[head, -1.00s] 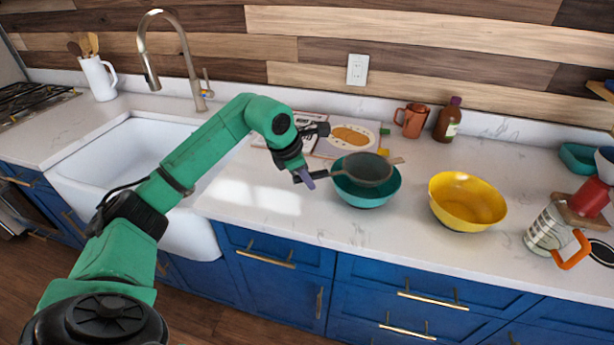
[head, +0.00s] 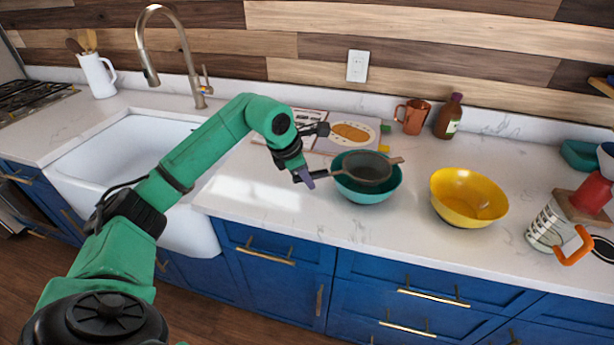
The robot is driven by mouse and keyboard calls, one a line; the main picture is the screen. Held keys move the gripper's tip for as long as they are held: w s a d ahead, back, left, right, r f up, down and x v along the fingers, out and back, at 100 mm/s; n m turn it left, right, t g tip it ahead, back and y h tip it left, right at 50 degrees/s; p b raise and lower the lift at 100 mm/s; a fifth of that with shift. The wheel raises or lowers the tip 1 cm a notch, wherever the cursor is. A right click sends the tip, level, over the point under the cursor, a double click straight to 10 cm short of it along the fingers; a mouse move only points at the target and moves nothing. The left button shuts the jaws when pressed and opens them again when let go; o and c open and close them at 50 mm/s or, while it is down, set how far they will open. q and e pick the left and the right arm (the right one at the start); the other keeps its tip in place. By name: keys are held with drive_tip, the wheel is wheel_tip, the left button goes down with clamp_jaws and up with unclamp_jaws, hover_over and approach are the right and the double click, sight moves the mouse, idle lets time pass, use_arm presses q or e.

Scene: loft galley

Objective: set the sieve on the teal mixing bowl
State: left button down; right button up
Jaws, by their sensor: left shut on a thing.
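The sieve (head: 367,168) is a dark, round strainer with a handle pointing left and a small tab on its right. It is over the opening of the teal mixing bowl (head: 366,194), which stands on the counter. My left gripper (head: 306,178) is shut on the sieve's handle, just left of the bowl. The sieve looks roughly level and overlaps the bowl's rim in the picture. I cannot tell for sure whether it touches the rim. My right gripper is not in view.
A yellow bowl (head: 468,197) stands to the right. An open book (head: 347,134), a copper mug (head: 412,116) and a brown bottle (head: 448,117) are behind. The sink (head: 128,160) is left.

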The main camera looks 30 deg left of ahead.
use_arm(q)
drive_tip(key=shift+f, duration=0.35)
idle(0.7)
drive_tip(key=shift+c, duration=0.6)
unclamp_jaws()
wheel_tip(320, 180, up, 7)
drive_tip(key=p, duration=0.5)
drive_tip(key=shift+r, duration=0.1)
